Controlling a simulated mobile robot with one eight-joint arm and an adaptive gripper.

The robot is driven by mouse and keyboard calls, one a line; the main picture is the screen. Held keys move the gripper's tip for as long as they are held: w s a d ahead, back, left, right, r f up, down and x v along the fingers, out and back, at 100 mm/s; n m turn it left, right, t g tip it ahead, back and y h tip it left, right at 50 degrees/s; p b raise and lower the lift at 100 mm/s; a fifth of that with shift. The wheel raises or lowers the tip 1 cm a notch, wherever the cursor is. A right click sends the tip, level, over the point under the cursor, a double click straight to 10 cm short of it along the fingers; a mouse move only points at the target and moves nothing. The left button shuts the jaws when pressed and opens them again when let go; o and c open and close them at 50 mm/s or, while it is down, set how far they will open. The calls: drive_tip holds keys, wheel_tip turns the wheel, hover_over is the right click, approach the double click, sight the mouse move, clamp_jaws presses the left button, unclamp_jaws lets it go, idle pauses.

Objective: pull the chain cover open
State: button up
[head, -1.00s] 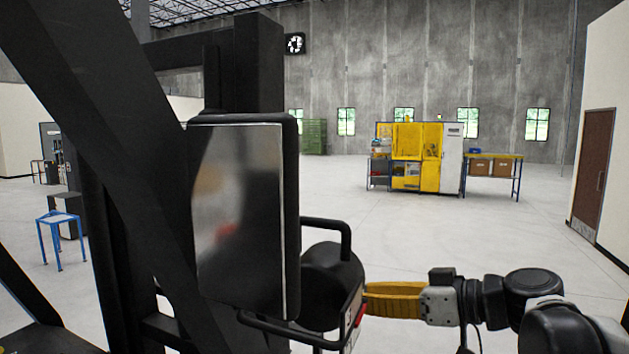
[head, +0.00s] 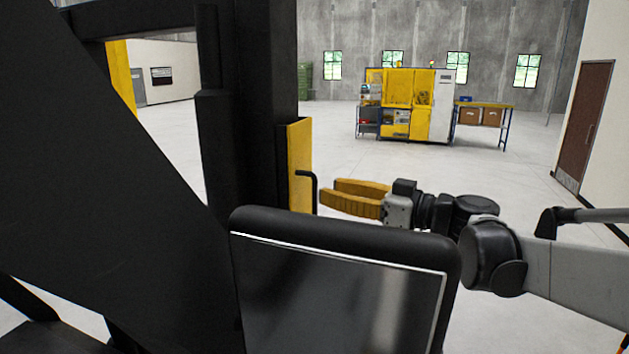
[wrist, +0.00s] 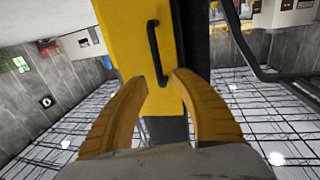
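The chain cover seems to be the narrow yellow panel (head: 299,150) on the dark column, with a black bar handle (head: 315,192) on its face. In the wrist view the yellow panel (wrist: 132,30) fills the top middle, and its handle (wrist: 153,45) runs down to between the fingertips. My gripper (head: 328,191) has its yellow fingers apart and points at the handle from the right. In the wrist view my gripper (wrist: 158,82) frames the handle's lower end; no grip on it shows. Contact cannot be told.
A black-framed panel (head: 340,290) stands large in the foreground, below my gripper. Dark beams (head: 90,150) block the left. A yellow machine (head: 408,100) stands far back beside a table with boxes (head: 480,116). The floor between is clear.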

sight(314, 187)
drive_tip(key=x, duration=0.4)
drive_tip(key=shift+w+a+p, duration=0.1)
drive_tip(key=shift+a+p, duration=0.15)
drive_tip(key=shift+p, duration=0.1)
drive_tip(key=shift+w+a+f, duration=0.1)
drive_tip(key=shift+w+a, duration=0.05)
drive_tip(key=shift+w, duration=0.05)
clamp_jaws()
